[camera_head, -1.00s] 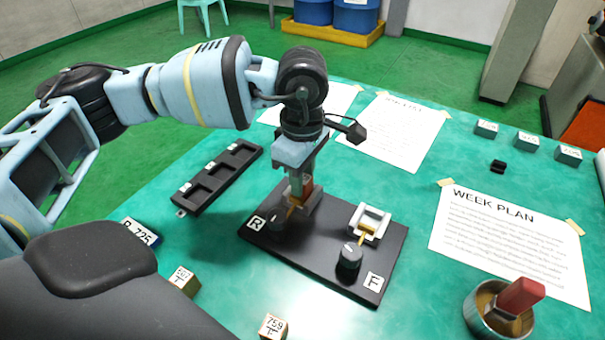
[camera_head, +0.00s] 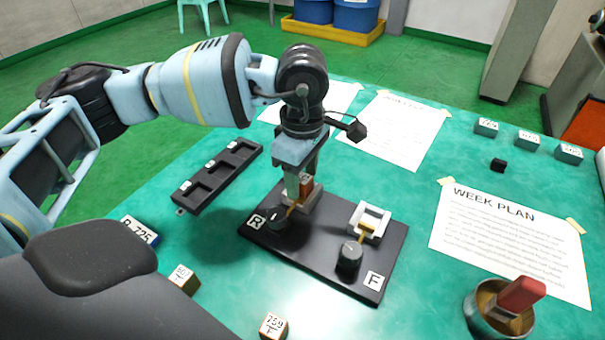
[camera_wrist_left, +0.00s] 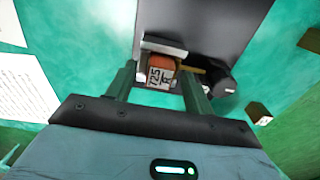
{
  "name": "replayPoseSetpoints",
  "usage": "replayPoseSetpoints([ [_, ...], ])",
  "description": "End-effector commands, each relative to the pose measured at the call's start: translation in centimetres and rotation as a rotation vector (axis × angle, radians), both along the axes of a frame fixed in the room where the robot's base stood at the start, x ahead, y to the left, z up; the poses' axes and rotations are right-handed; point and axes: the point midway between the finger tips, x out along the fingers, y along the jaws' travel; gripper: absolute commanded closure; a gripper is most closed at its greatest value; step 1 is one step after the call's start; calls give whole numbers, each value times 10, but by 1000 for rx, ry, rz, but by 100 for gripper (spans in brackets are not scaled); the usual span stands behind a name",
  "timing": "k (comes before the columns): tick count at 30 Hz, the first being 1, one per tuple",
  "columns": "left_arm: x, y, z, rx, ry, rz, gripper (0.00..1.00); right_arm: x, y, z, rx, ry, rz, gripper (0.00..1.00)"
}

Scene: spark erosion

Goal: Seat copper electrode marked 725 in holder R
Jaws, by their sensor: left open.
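The copper electrode marked 725 (camera_head: 306,183) stands in holder R (camera_head: 317,199), at the R end of the black base plate (camera_head: 325,262). In the left wrist view, the electrode (camera_wrist_left: 160,74) shows its 725 R label, with the pale holder frame (camera_wrist_left: 165,47) against it. I cannot tell if it is fully down. My left gripper (camera_head: 301,187) is open, its fingers on either side of the electrode. A dark knob (camera_head: 277,218) with a brass rod is beside holder R. Holder F (camera_head: 373,218) has its own knob (camera_head: 349,257).
A black slotted tray (camera_head: 218,176) lies left of the plate. A 725 tag (camera_head: 140,232) and two marked blocks (camera_head: 184,279) (camera_head: 273,326) are near the front. A metal cup (camera_head: 485,312) with a red-handled brush stands front right. Papers cover the right and back.

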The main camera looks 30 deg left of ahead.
Motion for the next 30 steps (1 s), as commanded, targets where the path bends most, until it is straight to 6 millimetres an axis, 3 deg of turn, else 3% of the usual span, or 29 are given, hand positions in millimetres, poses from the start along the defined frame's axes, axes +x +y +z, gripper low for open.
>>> replayPoseSetpoints([
  [13, 1, -1, 65, -2, -5, -1, 48, 1, 0, 3, 1, -3, -1, 64],
  [30, 0, 0, 74, -1, -2, 0, 48, 1, 0, 3, 1, -2, -2, 64],
])
